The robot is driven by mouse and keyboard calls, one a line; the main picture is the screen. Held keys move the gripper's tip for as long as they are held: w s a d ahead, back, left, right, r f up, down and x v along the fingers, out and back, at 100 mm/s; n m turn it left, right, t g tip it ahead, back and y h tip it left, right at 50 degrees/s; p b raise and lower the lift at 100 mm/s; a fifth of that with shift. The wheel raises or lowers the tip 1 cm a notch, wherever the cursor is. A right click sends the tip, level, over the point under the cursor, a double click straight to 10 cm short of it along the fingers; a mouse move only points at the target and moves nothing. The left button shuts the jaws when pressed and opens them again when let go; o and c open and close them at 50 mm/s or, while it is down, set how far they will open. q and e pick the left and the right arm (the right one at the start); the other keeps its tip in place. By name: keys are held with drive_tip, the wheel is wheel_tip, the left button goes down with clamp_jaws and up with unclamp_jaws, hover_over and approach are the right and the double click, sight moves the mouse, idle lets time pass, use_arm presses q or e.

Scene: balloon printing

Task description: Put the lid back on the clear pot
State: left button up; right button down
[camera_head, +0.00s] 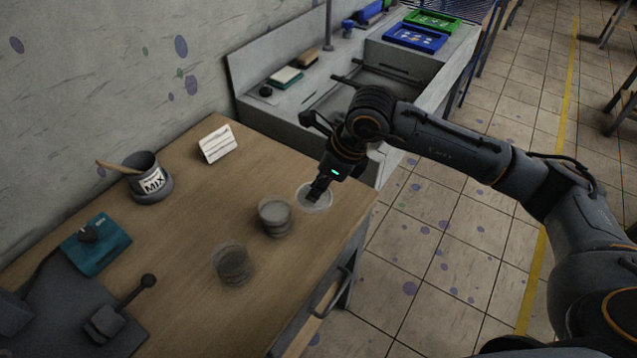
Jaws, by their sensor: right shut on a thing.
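My right gripper (317,192) reaches in from the right and points down. It is shut on a round, pale, see-through lid (325,203) near the right edge of the wooden table. A clear pot (275,219) with greyish contents stands upright just left of the lid, apart from it. A second clear pot (233,265) with darker contents stands nearer the front. I cannot tell from this view how high the lid is above the table. My left gripper is not in view.
On the wooden table (190,215) are a grey mix pot (151,182) with a wooden stick, a white card (217,144), a teal pad (96,245) and a dark lever device (105,322). A grey sink counter (290,100) stands behind. The table's middle is clear.

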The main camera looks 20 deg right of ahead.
drive_tip(key=s, duration=0.1)
drive_tip(key=s+a+r, duration=0.1)
drive_tip(key=s+r+b, duration=0.1)
drive_tip(key=s, duration=0.1)
drive_tip(key=shift+a, duration=0.15)
drive_tip(key=w+a+r+n+p, duration=0.3)
drive_tip(key=w+a+p, duration=0.3)
drive_tip(key=a+p, duration=0.15)
wheel_tip(320, 180, down, 7)
drive_tip(key=g+b, duration=0.1)
drive_tip(key=b, duration=0.2)
drive_tip(key=shift+w+d+b, duration=0.2)
drive_tip(key=shift+d+b, duration=0.05)
drive_tip(key=shift+b, duration=0.05)
drive_tip(key=shift+b, duration=0.55)
idle(1.3)
drive_tip(key=shift+f+b, duration=0.2)
drive_tip(key=shift+b, duration=0.45)
idle(0.8)
idle(0.4)
drive_tip(key=c, duration=1.2)
unclamp_jaws()
